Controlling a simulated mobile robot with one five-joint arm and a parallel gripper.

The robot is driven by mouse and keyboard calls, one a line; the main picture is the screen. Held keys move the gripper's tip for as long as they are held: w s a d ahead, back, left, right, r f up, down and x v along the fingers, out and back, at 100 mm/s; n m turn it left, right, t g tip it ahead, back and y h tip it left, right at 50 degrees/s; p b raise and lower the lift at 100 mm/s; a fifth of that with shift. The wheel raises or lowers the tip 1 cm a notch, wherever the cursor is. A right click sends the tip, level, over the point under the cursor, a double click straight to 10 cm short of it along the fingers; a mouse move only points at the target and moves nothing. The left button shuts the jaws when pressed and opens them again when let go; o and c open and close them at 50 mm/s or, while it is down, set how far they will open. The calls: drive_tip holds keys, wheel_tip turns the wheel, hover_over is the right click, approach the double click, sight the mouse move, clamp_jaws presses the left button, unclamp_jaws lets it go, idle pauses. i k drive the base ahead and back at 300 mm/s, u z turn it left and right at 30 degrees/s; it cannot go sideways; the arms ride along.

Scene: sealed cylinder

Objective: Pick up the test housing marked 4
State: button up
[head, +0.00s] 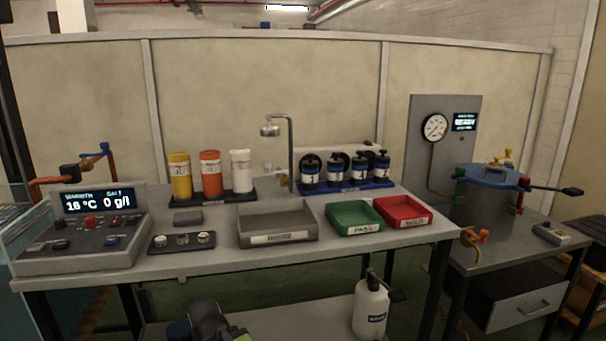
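Several dark cylindrical housings with blue bands and pale labels stand upright in a row on a blue rack (345,191) at the back right of the bench. They are a left-end housing (310,174), two middle housings, (335,173) and (359,171), and a right-end housing (382,168). The label marks are too small to read, so I cannot tell which one is marked 4. A dark part of my arm with a green patch shows at the bottom edge, below and in front of the bench. My gripper cannot be made out.
A grey tray (277,239), green tray (354,229) and red tray (402,221) lie in front of the rack. A shower-like post (290,150) stands left of it. Yellow, orange and white bottles (211,174) and a control panel (82,240) are further left. A gauge station (490,215) stands right.

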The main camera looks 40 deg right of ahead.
sight(359, 165)
drive_tip(key=u, duration=0.05)
drive_tip(key=k, duration=0.25)
drive_tip(key=u, duration=2.65)
drive_tip(key=k, duration=2.5)
drive_tip(key=z, duration=1.1)
drive_tip(key=i, duration=1.05)
drive_tip(key=z, duration=0.05)
